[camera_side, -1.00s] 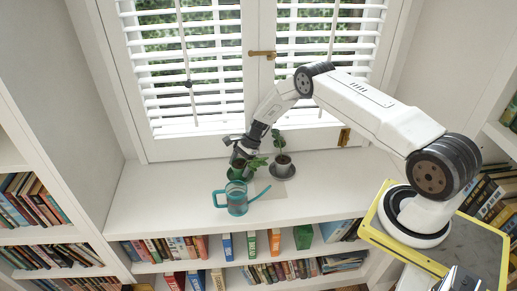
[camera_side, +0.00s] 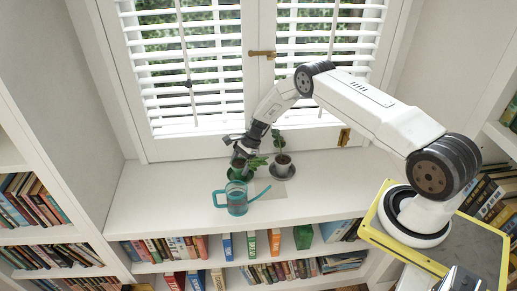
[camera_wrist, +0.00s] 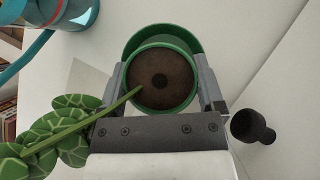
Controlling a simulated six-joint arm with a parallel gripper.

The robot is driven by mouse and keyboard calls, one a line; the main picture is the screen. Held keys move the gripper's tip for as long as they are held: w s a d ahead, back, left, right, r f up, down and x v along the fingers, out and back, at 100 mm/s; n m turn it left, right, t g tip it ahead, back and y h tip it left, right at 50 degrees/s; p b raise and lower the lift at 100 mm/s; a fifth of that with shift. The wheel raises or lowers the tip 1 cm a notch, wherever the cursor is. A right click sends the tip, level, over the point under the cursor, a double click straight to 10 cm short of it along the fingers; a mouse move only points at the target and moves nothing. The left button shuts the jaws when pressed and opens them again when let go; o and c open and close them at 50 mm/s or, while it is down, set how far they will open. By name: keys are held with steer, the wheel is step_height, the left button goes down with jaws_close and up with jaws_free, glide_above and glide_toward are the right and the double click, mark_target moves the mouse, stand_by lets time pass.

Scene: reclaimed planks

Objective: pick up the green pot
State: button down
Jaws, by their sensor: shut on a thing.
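The green pot (camera_wrist: 188,96) is filled with dark soil and shows from above in the wrist view. A stem with patterned leaves (camera_wrist: 70,130) leans out of it to the lower left. My gripper (camera_wrist: 160,85) is shut on the pot, one finger on each side. A wider green saucer (camera_wrist: 165,33) shows beneath the pot, past its upper rim. In the side view my gripper (camera_side: 241,153) reaches down onto the pot (camera_side: 238,163) from above. The saucer is mostly hidden there, and I cannot clearly tell the gap between it and the pot.
A teal watering can (camera_side: 237,199) stands just in front of the pot. Window blinds (camera_side: 195,75) rise behind. The sill (camera_side: 165,195) is clear to the left.

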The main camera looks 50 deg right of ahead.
mark_target(236, 167)
steer(key=shift+r, duration=1.35)
steer(key=shift+s+r, duration=0.1)
steer(key=shift+r, duration=0.25)
steer(key=s+a+r, duration=0.2)
steer(key=s+r, duration=0.7)
steer(key=s, duration=0.4)
steer(key=shift+s+r, duration=0.25)
steer(key=shift+s, duration=0.05)
steer(key=shift+r, duration=0.2)
steer(key=shift+r, duration=1.25)
